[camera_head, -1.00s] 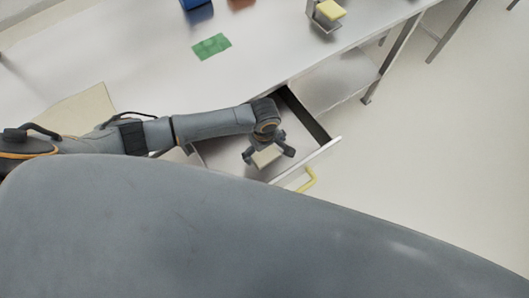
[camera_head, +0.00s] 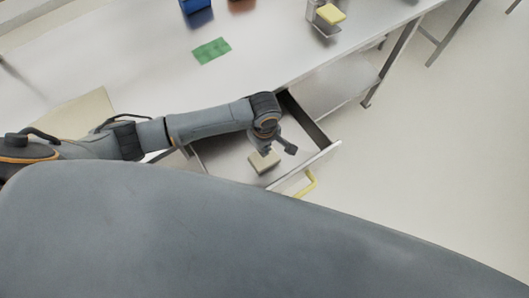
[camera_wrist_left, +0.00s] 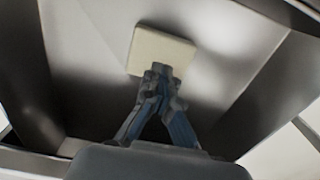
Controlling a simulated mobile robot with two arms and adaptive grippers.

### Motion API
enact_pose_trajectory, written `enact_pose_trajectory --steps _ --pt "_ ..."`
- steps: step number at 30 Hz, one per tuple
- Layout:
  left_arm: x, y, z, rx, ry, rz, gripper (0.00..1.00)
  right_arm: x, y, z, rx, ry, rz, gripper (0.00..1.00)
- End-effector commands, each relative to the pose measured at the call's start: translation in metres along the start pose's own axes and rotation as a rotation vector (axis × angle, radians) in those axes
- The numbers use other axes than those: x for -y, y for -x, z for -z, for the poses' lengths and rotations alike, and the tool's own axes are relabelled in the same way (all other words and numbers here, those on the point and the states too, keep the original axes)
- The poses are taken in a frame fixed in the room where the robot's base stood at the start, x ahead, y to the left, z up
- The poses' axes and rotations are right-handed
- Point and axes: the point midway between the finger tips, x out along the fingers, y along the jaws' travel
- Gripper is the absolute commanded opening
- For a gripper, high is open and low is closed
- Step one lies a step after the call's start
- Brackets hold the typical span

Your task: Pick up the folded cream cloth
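The folded cream cloth (camera_head: 260,164) is a small flat block lying in the open drawer (camera_head: 224,158) under the table. My left gripper (camera_head: 278,150) reaches into the drawer just beyond the cloth and partly overlaps its far edge. In the left wrist view the cloth (camera_wrist_left: 160,50) lies past the fingertips of my left gripper (camera_wrist_left: 163,76), which overlap its near edge. The fingers are drawn together at the tips, and no cloth shows between them. My right gripper is not in view.
The drawer's front wall with its yellow handle (camera_head: 309,184) faces the open floor (camera_head: 420,170). On the table (camera_head: 130,60) are a green cloth (camera_head: 211,50), a blue bin (camera_head: 196,5) and a stand with a yellow block (camera_head: 330,14).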

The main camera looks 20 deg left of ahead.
Motion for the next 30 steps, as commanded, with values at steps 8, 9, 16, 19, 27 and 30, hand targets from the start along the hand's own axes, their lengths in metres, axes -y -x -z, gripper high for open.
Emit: enact_pose_trajectory --steps 8,9,16,19,27,30 --pt "-0.001 0.049 0.0 0.0 -0.001 -0.004 0.0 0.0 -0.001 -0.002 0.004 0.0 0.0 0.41" --pt "-0.001 0.052 0.0 0.0 -0.001 -0.004 0.0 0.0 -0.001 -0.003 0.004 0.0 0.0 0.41" --pt "-0.001 0.059 0.0 0.0 0.0 -0.003 0.0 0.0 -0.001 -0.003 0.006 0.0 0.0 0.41" --pt "-0.001 0.059 0.0 0.0 0.0 -0.003 0.0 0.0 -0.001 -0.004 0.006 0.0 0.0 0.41" --pt "-0.001 0.059 0.0 -0.001 0.0 -0.003 0.51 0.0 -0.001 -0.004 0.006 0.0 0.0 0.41" --pt "-0.001 0.059 0.0 -0.001 0.0 -0.003 0.72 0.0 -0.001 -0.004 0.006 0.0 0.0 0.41"
